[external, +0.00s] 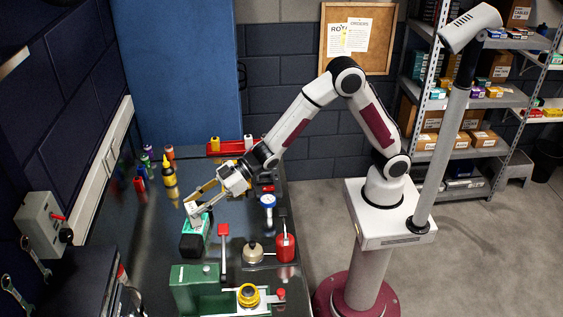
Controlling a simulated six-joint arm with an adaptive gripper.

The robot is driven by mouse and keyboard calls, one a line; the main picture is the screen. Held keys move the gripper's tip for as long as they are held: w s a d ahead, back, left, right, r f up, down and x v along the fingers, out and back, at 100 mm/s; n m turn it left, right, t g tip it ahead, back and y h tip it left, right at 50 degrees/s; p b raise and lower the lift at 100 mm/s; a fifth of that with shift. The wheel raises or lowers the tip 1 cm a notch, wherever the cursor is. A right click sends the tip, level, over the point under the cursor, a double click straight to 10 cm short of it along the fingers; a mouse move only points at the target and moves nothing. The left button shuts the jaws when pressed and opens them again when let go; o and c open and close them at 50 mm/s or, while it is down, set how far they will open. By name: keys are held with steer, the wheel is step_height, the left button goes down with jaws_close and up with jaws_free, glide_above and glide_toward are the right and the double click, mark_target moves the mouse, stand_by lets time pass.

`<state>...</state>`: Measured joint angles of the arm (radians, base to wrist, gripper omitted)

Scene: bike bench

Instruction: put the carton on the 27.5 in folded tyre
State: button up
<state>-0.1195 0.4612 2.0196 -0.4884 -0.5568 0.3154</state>
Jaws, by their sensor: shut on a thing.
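My gripper (194,207) reaches down and left over the dark bench. It is shut on a small teal-and-white carton (198,224). A dark block-like thing (191,245) shows directly below and in front of the carton; it may be the folded tyre, but no label can be read. I cannot tell whether the carton touches it or is held just above it. The fingers partly hide the carton's top.
Several small bottles, including a yellow one (169,178), stand behind and left. A red-handled tool (223,243), a blue-and-white round thing (267,201), a red can (285,247) and a green vise-like block (197,288) crowd the right and front.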

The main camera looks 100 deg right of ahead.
steer(key=shift+f, duration=0.25)
steer(key=o, duration=1.1)
steer(key=shift+r, duration=0.1)
steer(key=shift+r, duration=0.15)
steer(key=v, duration=1.2)
stand_by(0.4)
steer(key=shift+d, duration=0.1)
